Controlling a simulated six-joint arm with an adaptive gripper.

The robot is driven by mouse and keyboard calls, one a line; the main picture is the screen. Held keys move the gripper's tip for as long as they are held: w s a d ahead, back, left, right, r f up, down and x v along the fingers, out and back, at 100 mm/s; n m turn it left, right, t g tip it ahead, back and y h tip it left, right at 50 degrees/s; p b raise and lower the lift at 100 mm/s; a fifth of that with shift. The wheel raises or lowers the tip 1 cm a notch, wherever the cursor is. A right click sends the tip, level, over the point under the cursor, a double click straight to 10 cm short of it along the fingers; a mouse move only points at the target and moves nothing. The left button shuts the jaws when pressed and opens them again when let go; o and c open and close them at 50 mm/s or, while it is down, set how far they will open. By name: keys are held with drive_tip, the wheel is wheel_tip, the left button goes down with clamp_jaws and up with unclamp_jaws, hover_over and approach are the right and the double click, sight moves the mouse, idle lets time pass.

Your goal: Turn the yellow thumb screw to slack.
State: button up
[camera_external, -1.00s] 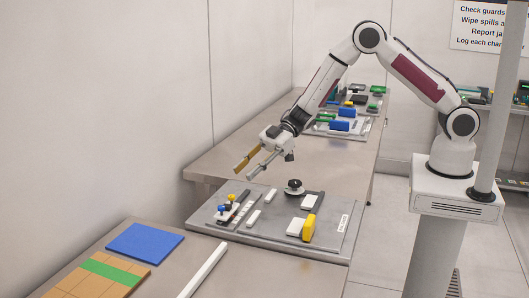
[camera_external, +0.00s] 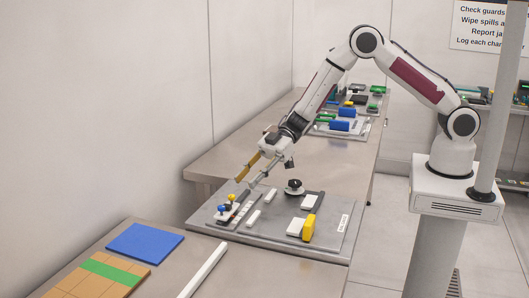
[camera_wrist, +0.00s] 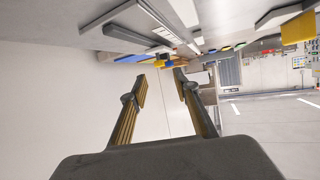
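A small yellow thumb screw (camera_external: 231,197) stands beside a small blue knob (camera_external: 221,208) on the left part of a grey panel (camera_external: 268,236). In the wrist view, a yellow knob (camera_wrist: 165,61) shows just beyond my fingertips; it looks like the same screw, with blue beside it. My gripper (camera_external: 245,183) is open and tilted down, a little above and behind the screw in the external view, apparently apart from it. In the wrist view, my gripper (camera_wrist: 160,82) has clear space between its two fingers. The screw's exact turn position is too small to tell.
A black knob (camera_external: 294,187), white blocks and a large yellow block (camera_external: 309,228) stand on the panel's middle and right. A blue mat (camera_external: 145,243) and a white bar (camera_external: 203,270) lie on the front table. A wall runs along the left.

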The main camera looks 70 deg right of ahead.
sight(232, 195)
drive_tip(key=shift+x, duration=2.65)
clamp_jaws()
